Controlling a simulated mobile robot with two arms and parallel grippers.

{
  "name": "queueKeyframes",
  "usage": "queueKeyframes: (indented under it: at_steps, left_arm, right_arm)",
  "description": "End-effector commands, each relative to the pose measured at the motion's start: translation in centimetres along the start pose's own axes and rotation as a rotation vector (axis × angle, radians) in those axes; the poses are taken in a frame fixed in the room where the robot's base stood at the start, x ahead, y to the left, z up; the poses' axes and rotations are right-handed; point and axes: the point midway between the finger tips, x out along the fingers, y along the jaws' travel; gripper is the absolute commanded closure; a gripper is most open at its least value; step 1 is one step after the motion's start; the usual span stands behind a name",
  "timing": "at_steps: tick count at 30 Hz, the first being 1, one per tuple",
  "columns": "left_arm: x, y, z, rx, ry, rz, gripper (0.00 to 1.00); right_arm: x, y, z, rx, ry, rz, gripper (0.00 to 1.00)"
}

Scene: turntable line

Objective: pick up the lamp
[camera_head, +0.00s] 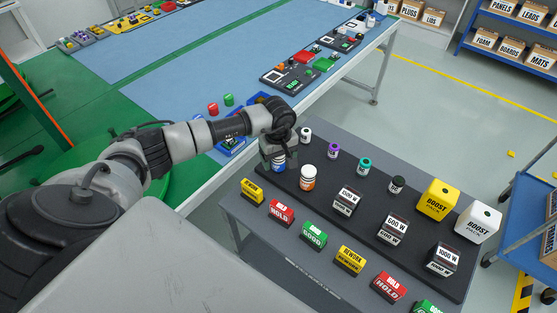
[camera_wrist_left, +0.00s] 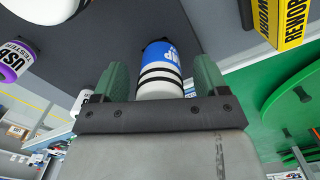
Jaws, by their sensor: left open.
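The lamp (camera_head: 279,166) is a small white and blue cylinder standing upright near the left end of the dark tray. In the left wrist view the lamp (camera_wrist_left: 160,68) shows a blue band with the letters "MP" and black stripes. My left gripper (camera_head: 277,155) is above it, pointing down. In the left wrist view the open green fingers of my left gripper (camera_wrist_left: 162,76) stand on either side of the lamp, with a gap showing at each side. The gripper hides the lamp's top in the head view. My right gripper is not in view.
A white-and-orange jar (camera_head: 308,178) stands close right of the lamp. Small cylinders, including a purple-banded one (camera_head: 333,150), line the tray's (camera_head: 330,222) back. Yellow (camera_head: 437,200) and white (camera_head: 478,223) boost boxes stand right. Coloured sign blocks (camera_head: 281,212) line the front. A blue-topped table lies behind.

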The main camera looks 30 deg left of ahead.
Motion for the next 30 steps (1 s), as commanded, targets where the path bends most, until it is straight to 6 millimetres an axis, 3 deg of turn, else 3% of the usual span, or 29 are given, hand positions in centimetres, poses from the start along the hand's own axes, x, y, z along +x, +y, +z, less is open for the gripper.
queueKeyframes:
  at_steps: [8,19,26,30]
  left_arm:
    - [0.4,0.0,0.0,0.000,0.000,0.001,0.26]
    - [0.4,0.0,0.0,0.000,0.000,0.001,0.83]
    - [0.2,0.0,-0.1,0.000,0.001,0.002,0.84]
    - [-0.9,0.1,-0.1,0.000,0.002,0.006,0.84]
  right_arm:
    - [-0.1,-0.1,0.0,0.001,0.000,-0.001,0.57]
    - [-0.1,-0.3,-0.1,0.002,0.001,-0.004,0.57]
    - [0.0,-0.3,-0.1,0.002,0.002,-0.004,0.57]
    - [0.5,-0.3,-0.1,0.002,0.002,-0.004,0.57]
